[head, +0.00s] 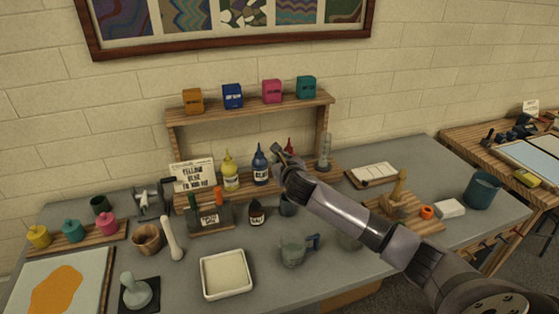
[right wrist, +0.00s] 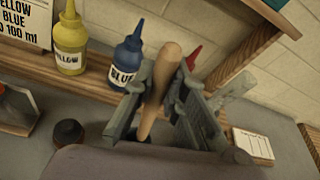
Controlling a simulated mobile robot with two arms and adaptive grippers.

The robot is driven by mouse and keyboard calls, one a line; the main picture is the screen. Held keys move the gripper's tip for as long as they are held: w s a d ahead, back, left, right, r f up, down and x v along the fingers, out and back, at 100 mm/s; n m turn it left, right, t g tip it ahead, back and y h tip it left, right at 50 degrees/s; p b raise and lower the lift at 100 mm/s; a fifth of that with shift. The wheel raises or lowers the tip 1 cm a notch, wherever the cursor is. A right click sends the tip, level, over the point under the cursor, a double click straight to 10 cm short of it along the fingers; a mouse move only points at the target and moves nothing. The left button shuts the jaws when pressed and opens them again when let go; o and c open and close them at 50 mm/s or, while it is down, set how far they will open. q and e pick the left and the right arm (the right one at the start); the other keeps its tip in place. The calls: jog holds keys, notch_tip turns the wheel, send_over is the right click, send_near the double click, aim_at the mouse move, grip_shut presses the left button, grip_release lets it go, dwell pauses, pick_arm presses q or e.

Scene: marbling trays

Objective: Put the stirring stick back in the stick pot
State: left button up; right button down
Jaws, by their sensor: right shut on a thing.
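My right gripper (head: 281,151) is in front of the shelf, near the blue bottle. In the right wrist view, my right gripper (right wrist: 162,88) is shut on a tan wooden stirring stick (right wrist: 159,92). I cannot make out the stick in the head view. A small dark grey cup (head: 288,207) stands on the table below my right gripper, partly behind the arm. A larger teal pot (head: 482,191) stands at the table's right end. I cannot tell which is the stick pot. My left gripper is not in view.
The wooden shelf (head: 250,107) carries several coloured boxes. A yellow bottle (head: 230,172), a blue bottle (head: 261,167) and a red-tipped one (right wrist: 194,57) stand low on it. A jug (head: 293,251) and white tray (head: 227,275) stand in front.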

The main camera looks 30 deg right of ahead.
jog(key=shift+f+b, duration=0.4)
jog(key=shift+f, duration=0.85)
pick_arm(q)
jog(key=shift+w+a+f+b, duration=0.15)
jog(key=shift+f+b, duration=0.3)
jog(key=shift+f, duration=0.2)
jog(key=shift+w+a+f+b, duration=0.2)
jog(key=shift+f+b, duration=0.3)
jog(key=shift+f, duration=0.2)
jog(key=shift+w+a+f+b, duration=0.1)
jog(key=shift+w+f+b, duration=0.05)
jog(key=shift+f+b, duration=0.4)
pick_arm(e)
jog(key=shift+f, duration=2.55)
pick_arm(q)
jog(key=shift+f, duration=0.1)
pick_arm(e)
jog(key=c, duration=1.5)
grip_release()
jog(key=shift+c, duration=0.2)
jog(key=shift+s, duration=0.1)
